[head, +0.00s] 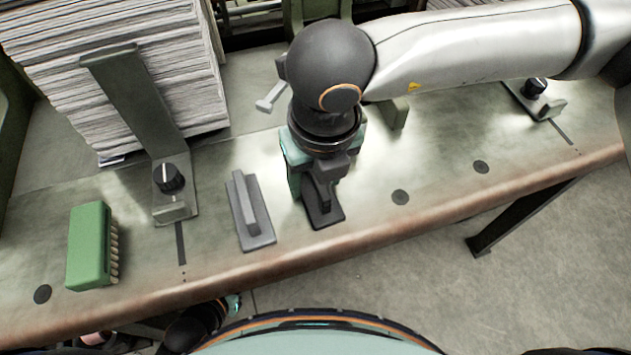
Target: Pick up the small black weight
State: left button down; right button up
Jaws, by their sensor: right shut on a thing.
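The small black weight (328,217) is at the middle of the bench, with its flat dark base showing below my right gripper. My right gripper (319,186) reaches down from above and is shut on the weight's upper part, which the fingers and wrist largely hide. I cannot tell whether the base touches the bench or is slightly raised.
A grey weight (251,213) with a raised handle lies just left of the black one. A paper stack (120,70) is at the back left, beside a metal bracket with a black knob (168,178). The bench's front edge is close.

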grip_shut()
jog(key=shift+r, duration=0.2)
dwell(0.3)
